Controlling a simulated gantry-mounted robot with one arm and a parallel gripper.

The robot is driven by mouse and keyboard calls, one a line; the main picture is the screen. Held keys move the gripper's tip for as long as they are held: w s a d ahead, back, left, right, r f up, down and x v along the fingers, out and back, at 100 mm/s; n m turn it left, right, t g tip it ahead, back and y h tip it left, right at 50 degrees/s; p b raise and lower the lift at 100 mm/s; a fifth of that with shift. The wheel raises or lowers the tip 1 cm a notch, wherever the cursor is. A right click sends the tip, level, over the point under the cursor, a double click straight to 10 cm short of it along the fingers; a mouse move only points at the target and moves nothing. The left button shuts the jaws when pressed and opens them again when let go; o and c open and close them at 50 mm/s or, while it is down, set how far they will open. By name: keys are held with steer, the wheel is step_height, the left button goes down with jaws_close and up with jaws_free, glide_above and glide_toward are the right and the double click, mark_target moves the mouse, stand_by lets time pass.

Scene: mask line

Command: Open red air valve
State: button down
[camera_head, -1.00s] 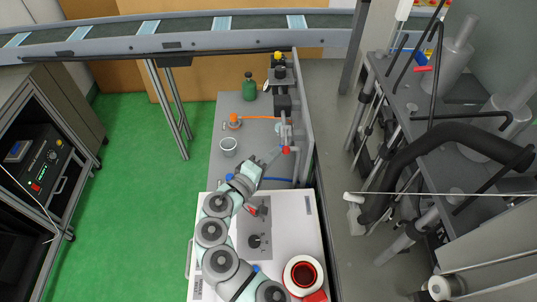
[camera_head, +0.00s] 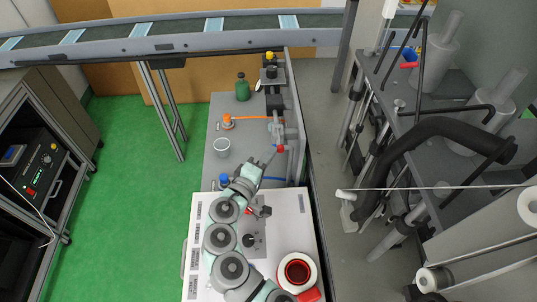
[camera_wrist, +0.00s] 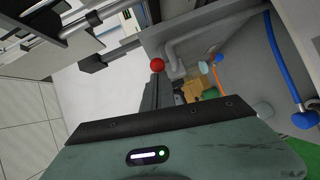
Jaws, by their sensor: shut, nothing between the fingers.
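The red air valve shows as a small red knob (camera_head: 280,149) on the grey upright panel at the right edge of the grey bench. In the wrist view the red knob (camera_wrist: 157,65) is a round ball just beyond the finger ends. I cannot tell whether the fingertips touch the knob.
A blue hose (camera_wrist: 282,62) runs close by in the wrist view. The upright panel (camera_head: 296,120) bounds the right side.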

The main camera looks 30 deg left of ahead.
steer(key=s+a+r+b, duration=0.1)
steer(key=s+a+r, duration=0.1)
steer(key=s, duration=1)
steer(key=shift+s+a, duration=0.25)
steer(key=shift+a, duration=0.3)
